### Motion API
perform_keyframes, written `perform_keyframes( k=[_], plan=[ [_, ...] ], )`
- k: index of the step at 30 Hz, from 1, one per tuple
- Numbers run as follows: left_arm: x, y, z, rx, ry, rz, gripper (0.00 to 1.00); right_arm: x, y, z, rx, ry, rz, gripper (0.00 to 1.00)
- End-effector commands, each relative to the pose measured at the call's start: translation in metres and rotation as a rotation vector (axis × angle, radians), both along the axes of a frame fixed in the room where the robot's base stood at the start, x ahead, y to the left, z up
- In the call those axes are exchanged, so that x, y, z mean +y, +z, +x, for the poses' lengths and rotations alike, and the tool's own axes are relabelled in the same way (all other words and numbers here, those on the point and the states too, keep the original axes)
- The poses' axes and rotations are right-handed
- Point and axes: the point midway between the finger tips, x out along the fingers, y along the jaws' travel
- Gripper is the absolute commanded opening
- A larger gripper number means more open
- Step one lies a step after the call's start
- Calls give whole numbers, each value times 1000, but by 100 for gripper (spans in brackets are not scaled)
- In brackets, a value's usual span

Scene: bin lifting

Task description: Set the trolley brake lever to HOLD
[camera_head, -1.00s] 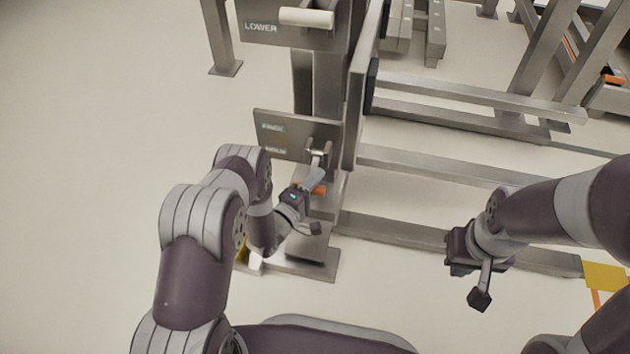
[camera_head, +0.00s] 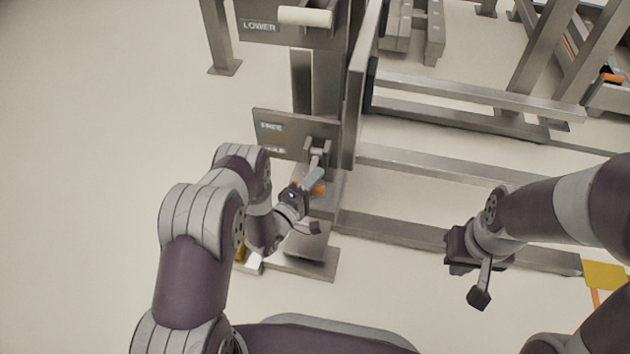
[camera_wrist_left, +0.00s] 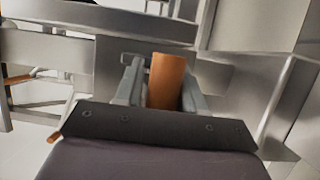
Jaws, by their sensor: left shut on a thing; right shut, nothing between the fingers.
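The brake lever's orange grip (camera_wrist_left: 166,80) stands between the two fingers of my left gripper (camera_wrist_left: 160,88) in the left wrist view. In the head view my left gripper (camera_head: 312,184) is shut on this lever in front of the brake plate, and only a bit of orange shows beside the fingers. The brake plate (camera_head: 285,136) carries two small labels; the upper seems to read FREE, the lower is partly covered and hard to read. A metal pivot bracket (camera_head: 318,147) sits at the plate's right side. My right gripper (camera_head: 480,298) is shut and empty over the floor at right.
Above is a panel marked LOWER (camera_head: 260,27) with a pale handle (camera_head: 306,17). Steel frame rails (camera_head: 450,165) run to the right behind my right gripper. A yellow piece (camera_head: 604,275) stands at the right edge. The floor at left is clear.

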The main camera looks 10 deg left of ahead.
Motion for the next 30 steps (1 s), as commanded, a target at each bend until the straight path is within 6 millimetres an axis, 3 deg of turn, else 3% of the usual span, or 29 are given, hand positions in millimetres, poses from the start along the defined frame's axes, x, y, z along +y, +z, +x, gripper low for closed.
perform_keyframes(
  k=[6,7,8,9,30],
  plan=[
    [4,-6,-1,20,13,2,0,0,-1,0,0,0,0,0],
    [4,-6,-1,20,13,2,42,0,-1,0,0,0,0,0],
    [4,-6,-1,19,13,3,52,0,-1,0,0,0,0,0],
    [4,-6,-1,18,12,3,55,0,-1,0,0,0,0,0],
    [6,-8,-7,12,7,3,55,0,-1,0,0,0,0,0]
  ],
)
